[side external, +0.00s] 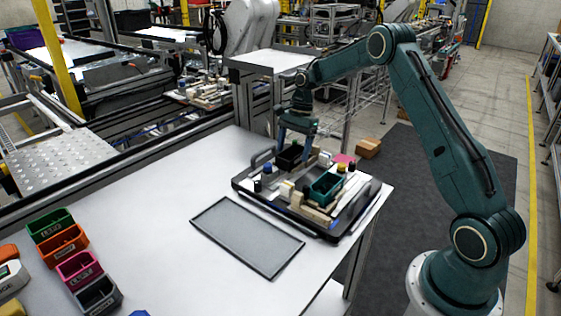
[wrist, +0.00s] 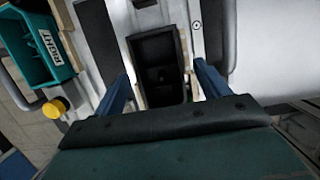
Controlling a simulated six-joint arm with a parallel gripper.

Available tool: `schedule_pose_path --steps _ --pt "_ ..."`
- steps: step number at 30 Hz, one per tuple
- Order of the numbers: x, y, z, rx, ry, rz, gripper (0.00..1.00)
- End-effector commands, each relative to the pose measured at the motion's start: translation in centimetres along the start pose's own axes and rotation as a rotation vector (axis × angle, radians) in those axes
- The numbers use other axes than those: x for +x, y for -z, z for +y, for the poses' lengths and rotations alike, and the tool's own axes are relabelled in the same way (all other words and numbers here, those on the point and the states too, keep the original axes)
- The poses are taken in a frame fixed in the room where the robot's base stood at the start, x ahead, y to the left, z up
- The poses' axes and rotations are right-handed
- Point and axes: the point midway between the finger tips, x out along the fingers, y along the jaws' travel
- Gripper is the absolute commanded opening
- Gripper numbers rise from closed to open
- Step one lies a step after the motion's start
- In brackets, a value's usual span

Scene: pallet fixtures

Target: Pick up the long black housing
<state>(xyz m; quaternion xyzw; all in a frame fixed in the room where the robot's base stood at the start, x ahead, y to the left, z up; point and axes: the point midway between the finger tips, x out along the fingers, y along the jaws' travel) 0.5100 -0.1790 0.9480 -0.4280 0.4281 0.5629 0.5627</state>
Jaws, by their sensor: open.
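The long black housing (wrist: 157,66) is an open-topped black box in the wrist view, lying between the fingers of my gripper (wrist: 160,82). The two blue fingers stand one on each side of it, with the jaws open. In the side view the black housing (side external: 290,157) sits at the back of the pallet fixture (side external: 333,238), under my gripper (side external: 294,141), which partly hides it. I cannot tell whether either finger touches the housing.
A teal housing (side external: 326,187) marked RIGHT sits on the same pallet, near a yellow knob (wrist: 55,108). A flat grey tray (side external: 247,237) lies in front of the pallet. Coloured bins (side external: 78,266) stand at the lower left. The table's middle is clear.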

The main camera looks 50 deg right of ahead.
Motion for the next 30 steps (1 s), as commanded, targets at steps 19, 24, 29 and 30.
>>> schedule_pose_path --steps 19,24,29,30 --pt "-0.1 0.0 0.0 0.0 0.001 0.0 0.23" --pt "-0.6 -0.1 -0.1 -0.001 0.003 0.001 0.23" --pt "-2.0 -0.5 -0.1 -0.002 0.003 0.001 0.23" --pt "-2.5 -0.6 -0.1 -0.001 0.004 0.002 0.23"
